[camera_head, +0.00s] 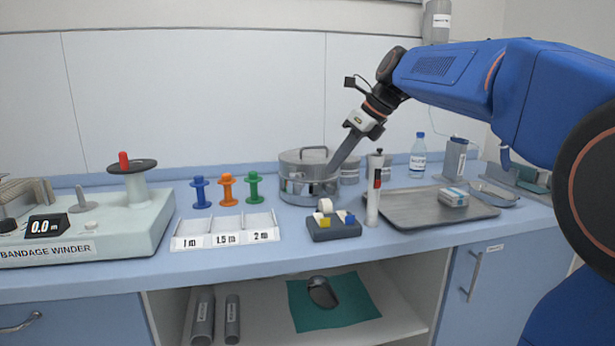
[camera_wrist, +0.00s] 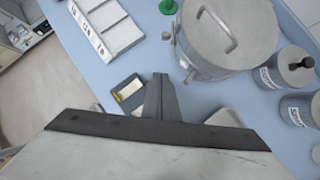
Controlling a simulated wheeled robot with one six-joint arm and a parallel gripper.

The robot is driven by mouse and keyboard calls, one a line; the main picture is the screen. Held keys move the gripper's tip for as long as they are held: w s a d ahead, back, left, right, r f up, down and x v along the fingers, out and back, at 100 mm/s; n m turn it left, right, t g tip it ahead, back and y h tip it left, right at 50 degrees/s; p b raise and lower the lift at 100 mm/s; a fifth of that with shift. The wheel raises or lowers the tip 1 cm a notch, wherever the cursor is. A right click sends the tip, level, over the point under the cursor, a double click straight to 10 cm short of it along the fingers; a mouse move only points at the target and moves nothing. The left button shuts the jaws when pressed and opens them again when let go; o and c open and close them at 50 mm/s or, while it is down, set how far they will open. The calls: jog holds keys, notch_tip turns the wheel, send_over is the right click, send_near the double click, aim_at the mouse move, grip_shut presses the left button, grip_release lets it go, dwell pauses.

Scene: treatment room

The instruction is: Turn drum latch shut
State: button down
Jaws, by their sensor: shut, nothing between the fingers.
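The drum (camera_head: 297,165) is a round grey metal container with a flat lid and an arched handle, standing at the back of the counter. The wrist view shows the drum (camera_wrist: 215,50) from above, its lid on. A small grey piece (camera_wrist: 187,68) sticks out at its rim, close to my fingertips; I cannot tell for sure that it is the latch or how it is turned. My gripper (camera_head: 331,169) is shut and empty. It points down at the drum's front right side in the head view. In the wrist view, my gripper (camera_wrist: 160,76) is beside the drum; contact is unclear.
A dark block with yellow and blue parts (camera_head: 333,231) and a white cylinder with a red part (camera_head: 373,200) stand in front. A metal tray (camera_head: 410,209) lies right. Coloured spools (camera_head: 227,188) and a white three-part tray (camera_head: 226,229) are left. Canisters (camera_wrist: 290,66) stand close by the drum.

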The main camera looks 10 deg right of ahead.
aim_at(296, 176)
jog(key=x, duration=1)
jog(key=shift+s, duration=0.1)
jog(key=shift+w+a+r, duration=0.15)
jog(key=shift+w+r, duration=0.1)
jog(key=shift+w+a+r, duration=0.3)
jog(key=shift+w+r, duration=0.05)
jog(key=shift+r, duration=0.3)
jog(key=shift+w+a+r, duration=0.35)
jog(key=shift+r, duration=0.3)
